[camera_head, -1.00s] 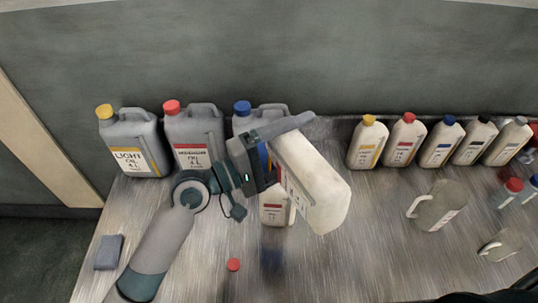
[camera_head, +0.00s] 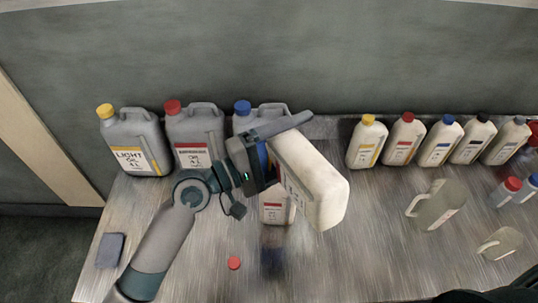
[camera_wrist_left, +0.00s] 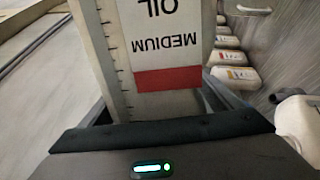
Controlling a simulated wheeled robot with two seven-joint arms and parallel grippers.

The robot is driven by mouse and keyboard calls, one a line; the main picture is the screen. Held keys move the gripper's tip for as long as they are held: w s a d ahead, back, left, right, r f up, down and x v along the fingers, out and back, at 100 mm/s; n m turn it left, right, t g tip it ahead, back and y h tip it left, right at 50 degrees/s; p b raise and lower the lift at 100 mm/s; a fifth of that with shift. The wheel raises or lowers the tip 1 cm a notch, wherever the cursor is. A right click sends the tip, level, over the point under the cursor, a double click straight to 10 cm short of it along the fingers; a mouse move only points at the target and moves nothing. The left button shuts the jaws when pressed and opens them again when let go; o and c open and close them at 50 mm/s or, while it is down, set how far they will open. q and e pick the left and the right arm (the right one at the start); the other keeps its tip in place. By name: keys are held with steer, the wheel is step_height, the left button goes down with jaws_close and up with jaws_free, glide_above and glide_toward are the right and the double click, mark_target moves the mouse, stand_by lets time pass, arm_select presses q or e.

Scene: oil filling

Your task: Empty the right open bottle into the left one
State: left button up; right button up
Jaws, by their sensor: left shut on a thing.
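My left gripper (camera_head: 268,160) is shut on a white bottle (camera_head: 312,185) and holds it above the table. The held bottle is tipped over, its base toward the lower right; its mouth is hidden behind the gripper. In the left wrist view the held bottle (camera_wrist_left: 122,100) fills the middle, its red-banded "MEDIUM OIL" label upside down. A second white bottle (camera_head: 277,208) with a red label stands below, its top hidden behind the gripper and held bottle. I cannot see whether oil is flowing. My right gripper is not in view.
Grey canisters with yellow (camera_head: 133,142), red (camera_head: 195,138) and blue (camera_head: 242,107) caps stand at the back left. Several capped white bottles (camera_head: 400,140) line the back right. A red cap (camera_head: 234,263) and grey block (camera_head: 110,250) lie in front.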

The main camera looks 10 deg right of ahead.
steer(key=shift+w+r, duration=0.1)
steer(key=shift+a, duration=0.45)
